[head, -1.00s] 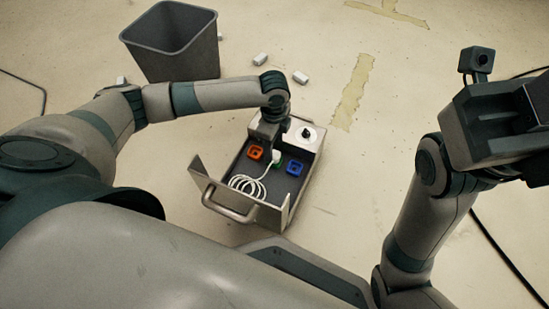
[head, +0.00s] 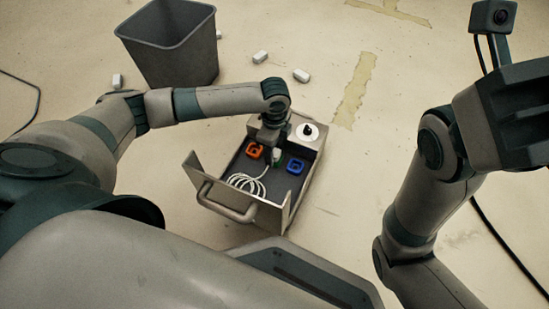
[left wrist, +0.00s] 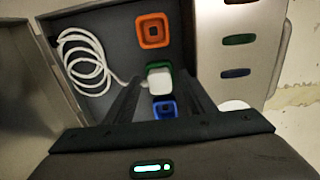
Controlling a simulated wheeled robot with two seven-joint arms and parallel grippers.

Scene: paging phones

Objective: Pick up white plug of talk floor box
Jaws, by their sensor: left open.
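The floor box (head: 228,167) is a grey open metal case with a handle. Its white plug (left wrist: 159,78) sits at the green socket (left wrist: 152,66), between orange (left wrist: 153,30) and blue (left wrist: 164,109) sockets. A coiled white cable (left wrist: 91,62) runs to the plug; the coil also shows in the head view (head: 246,183). My left gripper (head: 272,155) reaches down into the box. In the left wrist view its open fingers (left wrist: 162,90) stand on either side of the plug. Contact cannot be told. In the head view the gripper mostly hides the plug. My right gripper (head: 525,112) is partly visible, away from the box.
A white panel with a round black-centred knob (head: 307,132) is at the box's far end. The box's raised side flaps flank the handle. A dark bin (head: 170,45) stands at upper left. Small white blocks (head: 301,76) lie on the floor, which is otherwise mostly clear.

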